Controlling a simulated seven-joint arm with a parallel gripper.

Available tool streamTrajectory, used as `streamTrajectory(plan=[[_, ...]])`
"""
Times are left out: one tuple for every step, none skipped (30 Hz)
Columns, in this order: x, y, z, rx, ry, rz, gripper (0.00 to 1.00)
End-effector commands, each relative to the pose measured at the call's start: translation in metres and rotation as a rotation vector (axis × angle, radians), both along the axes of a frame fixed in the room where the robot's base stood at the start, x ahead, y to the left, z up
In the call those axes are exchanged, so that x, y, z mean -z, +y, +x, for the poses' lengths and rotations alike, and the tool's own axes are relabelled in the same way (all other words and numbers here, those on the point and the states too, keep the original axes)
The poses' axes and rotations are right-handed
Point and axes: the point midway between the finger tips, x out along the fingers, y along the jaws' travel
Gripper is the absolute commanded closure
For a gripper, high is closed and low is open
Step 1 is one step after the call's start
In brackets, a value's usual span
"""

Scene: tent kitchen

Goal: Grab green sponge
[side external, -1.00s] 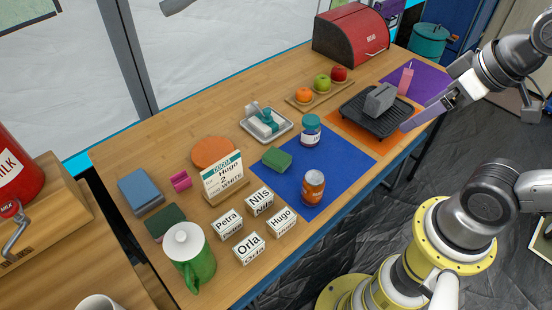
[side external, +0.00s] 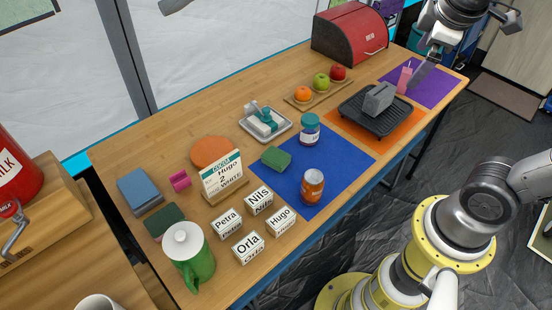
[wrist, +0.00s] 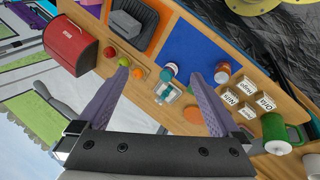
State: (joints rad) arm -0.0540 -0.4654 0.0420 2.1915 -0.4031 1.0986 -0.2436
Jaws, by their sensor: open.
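A green sponge-like block (side external: 276,158) lies on the left part of the blue mat (side external: 335,160) in the side external view, beside the blue-lidded jar (side external: 309,130). A darker green block (side external: 166,220) lies at the left end of the table behind the green mug. My gripper (side external: 416,78) is above the far right end of the table, over the purple mat, well away from both blocks. In the wrist view, my gripper (wrist: 173,68) shows two purple fingers wide apart with nothing held.
An orange-brown jar (side external: 312,187) stands on the blue mat. Several name blocks (side external: 259,201) and a sign (side external: 224,178) stand left of it. A butter dish (side external: 266,125) is behind. A grill pan (side external: 377,111) and pink carton (side external: 404,79) are near my gripper.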

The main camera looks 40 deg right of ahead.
Motion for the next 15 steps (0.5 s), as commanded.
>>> streamTrajectory(plan=[[0.0,-0.004,0.016,-0.034,0.051,-0.051,0.0],[-0.001,-0.006,0.026,-0.056,0.079,-0.083,0.0],[0.0,-0.009,0.039,-0.084,0.118,-0.128,0.0],[0.0,-0.011,0.048,-0.106,0.147,-0.161,0.0],[0.001,-0.012,0.059,-0.127,0.174,-0.192,0.0],[0.003,-0.013,0.072,-0.156,0.212,-0.234,0.0],[0.005,-0.014,0.082,-0.177,0.239,-0.265,0.0],[0.007,-0.014,0.093,-0.198,0.265,-0.296,0.0],[0.011,-0.014,0.106,-0.226,0.302,-0.336,0.0],[0.015,-0.013,0.117,-0.248,0.328,-0.366,0.0],[0.019,-0.011,0.127,-0.269,0.354,-0.395,0.0],[0.025,-0.01,0.14,-0.297,0.389,-0.432,0.0],[0.03,-0.008,0.15,-0.319,0.415,-0.462,0.0],[0.035,-0.006,0.161,-0.339,0.439,-0.491,0.0],[0.043,-0.002,0.173,-0.367,0.472,-0.527,0.0]])
